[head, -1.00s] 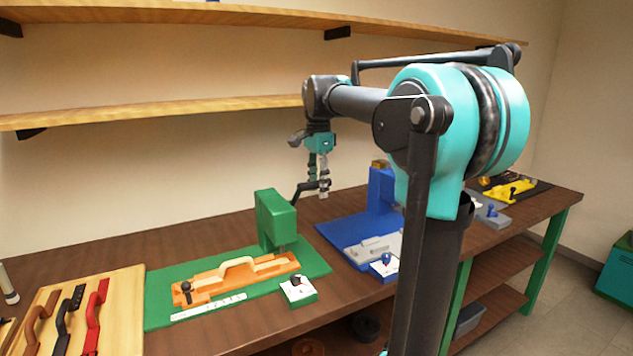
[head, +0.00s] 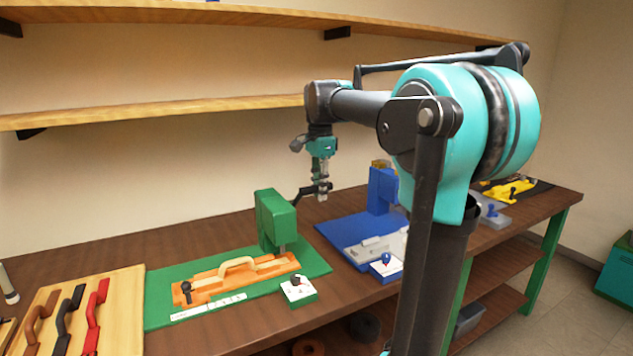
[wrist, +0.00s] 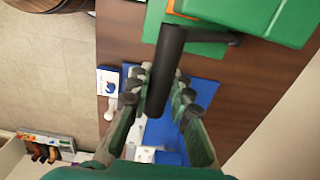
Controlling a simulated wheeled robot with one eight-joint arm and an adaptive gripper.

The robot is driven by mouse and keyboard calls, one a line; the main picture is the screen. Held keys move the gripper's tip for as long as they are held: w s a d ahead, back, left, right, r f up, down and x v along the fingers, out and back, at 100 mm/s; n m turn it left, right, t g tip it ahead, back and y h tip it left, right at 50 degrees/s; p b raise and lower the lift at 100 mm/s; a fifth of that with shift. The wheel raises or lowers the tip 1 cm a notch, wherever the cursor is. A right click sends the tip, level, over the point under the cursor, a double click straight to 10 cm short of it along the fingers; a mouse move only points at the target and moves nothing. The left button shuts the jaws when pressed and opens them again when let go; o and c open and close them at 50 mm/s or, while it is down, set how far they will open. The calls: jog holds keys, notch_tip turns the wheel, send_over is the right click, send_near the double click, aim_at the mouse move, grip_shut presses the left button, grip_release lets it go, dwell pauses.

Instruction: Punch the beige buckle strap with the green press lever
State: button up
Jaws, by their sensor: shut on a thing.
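The beige buckle strap (head: 238,264) lies in the orange fixture (head: 205,289) on the green base plate. The green press (head: 275,217) stands at the back right of that plate, its head over the fixture's right end. Its black lever (head: 304,195) sticks out to the right; in the wrist view the dark lever grip (wrist: 166,72) runs between the fingers. My gripper (head: 322,192) points down beside the press, shut on the lever grip. It also shows in the wrist view (wrist: 160,92). The punch tip's contact with the strap is not clear.
A blue station (head: 345,228) stands close to the right of the green one. A small box with a dark knob (head: 298,291) sits at the green plate's front edge. A wooden board (head: 122,310) with brown, black and red straps lies left. Shelves (head: 220,107) run above.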

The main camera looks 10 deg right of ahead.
jog(key=shift+s+d+f, duration=0.1)
jog(key=shift+s+f, duration=0.2)
